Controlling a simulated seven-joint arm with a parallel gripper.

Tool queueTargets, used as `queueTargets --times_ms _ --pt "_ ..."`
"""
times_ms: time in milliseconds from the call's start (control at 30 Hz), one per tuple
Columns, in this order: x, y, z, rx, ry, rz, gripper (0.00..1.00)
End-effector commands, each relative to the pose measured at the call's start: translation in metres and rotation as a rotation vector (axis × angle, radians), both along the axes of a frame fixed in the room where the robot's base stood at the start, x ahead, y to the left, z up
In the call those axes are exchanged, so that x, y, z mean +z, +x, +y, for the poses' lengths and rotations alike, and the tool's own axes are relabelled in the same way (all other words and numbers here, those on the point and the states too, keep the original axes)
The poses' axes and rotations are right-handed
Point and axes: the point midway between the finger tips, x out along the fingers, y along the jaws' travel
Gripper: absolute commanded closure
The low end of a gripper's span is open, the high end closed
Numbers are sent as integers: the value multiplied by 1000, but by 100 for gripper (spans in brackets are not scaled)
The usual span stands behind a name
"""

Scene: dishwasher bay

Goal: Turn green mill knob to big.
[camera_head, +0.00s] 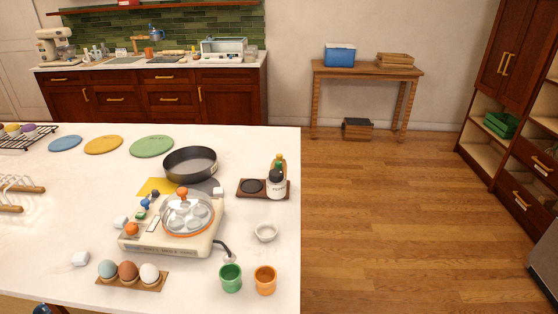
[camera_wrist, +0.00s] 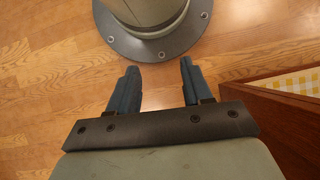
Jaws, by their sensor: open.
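A small dark holder (camera_head: 250,188) stands at the right side of the white counter in the head view. On it is a white mill-like jar (camera_head: 276,188) with a black top and lettering too small to read. Behind the jar, a green piece (camera_head: 282,160) with an orange-yellow part shows; most of it is hidden, and I cannot read any knob setting. A small green knob-like piece (camera_head: 141,215) also sits on the egg cooker (camera_head: 172,243). My gripper (camera_wrist: 158,70) is open and empty in the wrist view, above the wooden floor, away from these things.
A black pan (camera_head: 190,164) stands behind the egg cooker. Eggs sit in a wooden holder (camera_head: 131,285) at the front.

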Motion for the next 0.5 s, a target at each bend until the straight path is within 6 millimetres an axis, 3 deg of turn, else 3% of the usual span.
queueTargets --times_ms 33,233,500 --pt "-4 25 1 -29 5 -17 50" --pt "4 105 7 -151 29 -69 50" --pt "32 215 9 -302 77 -135 50"
